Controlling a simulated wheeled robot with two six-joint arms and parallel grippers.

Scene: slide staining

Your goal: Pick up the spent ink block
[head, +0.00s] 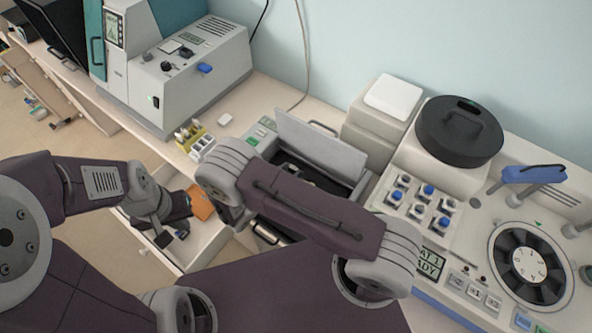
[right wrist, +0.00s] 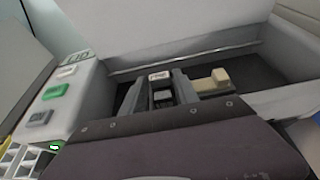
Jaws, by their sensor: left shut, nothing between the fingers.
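In the right wrist view, a block with a marked pale top and dark body (right wrist: 160,77) stands in the dark compartment of the open machine. My right gripper (right wrist: 160,98) reaches into it, with one finger on each side of this block. I cannot tell whether the fingers press on it. A beige block (right wrist: 213,82) lies just right of the right finger. Which block is the spent one is not certain. In the head view my right forearm hides most of the compartment. My left gripper (head: 174,238) is shut and empty, over the open drawer at the bench front.
The machine's lid (head: 318,143) stands open behind the compartment. An orange piece (head: 200,203) lies in the drawer (head: 203,245). A small yellow-and-white rack (head: 195,140) stands left of the machine. A grey instrument (head: 185,75) is at the back left, a staining unit (head: 465,205) at the right.

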